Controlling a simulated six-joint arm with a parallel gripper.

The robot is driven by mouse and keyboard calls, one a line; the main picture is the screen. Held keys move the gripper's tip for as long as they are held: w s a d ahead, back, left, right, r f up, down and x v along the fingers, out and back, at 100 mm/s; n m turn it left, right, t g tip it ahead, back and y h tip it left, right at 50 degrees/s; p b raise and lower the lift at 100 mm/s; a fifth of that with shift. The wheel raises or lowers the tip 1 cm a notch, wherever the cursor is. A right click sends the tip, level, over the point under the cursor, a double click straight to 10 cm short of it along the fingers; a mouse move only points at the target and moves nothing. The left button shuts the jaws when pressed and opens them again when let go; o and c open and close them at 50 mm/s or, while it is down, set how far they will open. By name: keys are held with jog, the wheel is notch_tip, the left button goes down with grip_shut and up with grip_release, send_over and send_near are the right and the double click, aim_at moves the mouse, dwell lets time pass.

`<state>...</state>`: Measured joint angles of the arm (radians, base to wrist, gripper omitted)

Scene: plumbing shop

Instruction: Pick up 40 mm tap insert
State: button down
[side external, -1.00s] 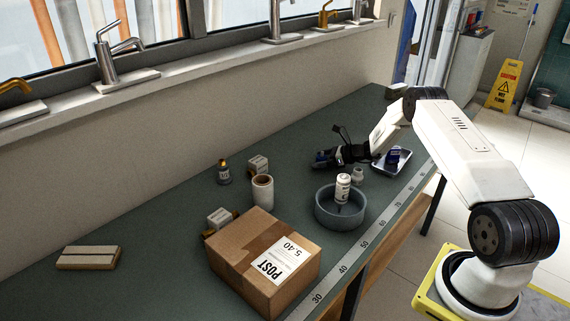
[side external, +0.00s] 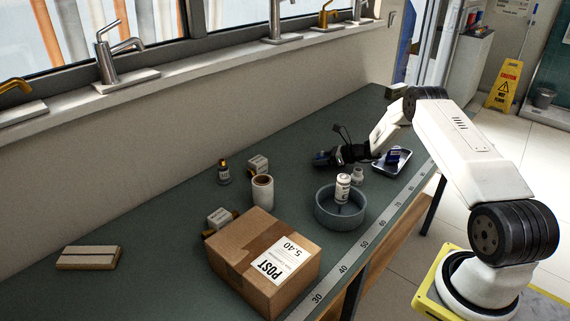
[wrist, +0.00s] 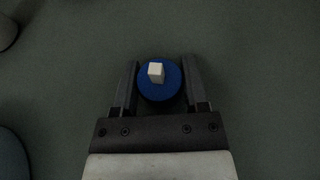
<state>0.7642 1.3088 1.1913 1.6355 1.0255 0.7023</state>
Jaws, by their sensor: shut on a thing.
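A blue round tap insert (wrist: 160,86) with a white square stem on top sits between my gripper's two fingers in the wrist view. My gripper (wrist: 160,88) is shut on it, with one finger against each side. In the side external view my gripper (side external: 322,157) is low over the bench, left of the tray, and the blue of the insert (side external: 321,156) shows at its tip. I cannot tell whether the insert still touches the bench. Another dark blue piece (side external: 393,156) is on the small tray (side external: 379,169); its size cannot be read.
A grey round bowl (side external: 325,214) holding a white bottle (side external: 342,188) stands nearby, with a small jar (side external: 357,176) behind it.

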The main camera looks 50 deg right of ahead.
jog(key=shift+r, duration=0.15)
jog(key=shift+r, duration=0.85)
jog(key=s+a+r, duration=0.6)
jog(key=s+r, duration=0.5)
jog(key=s, duration=0.1)
jog(key=shift+s, duration=0.3)
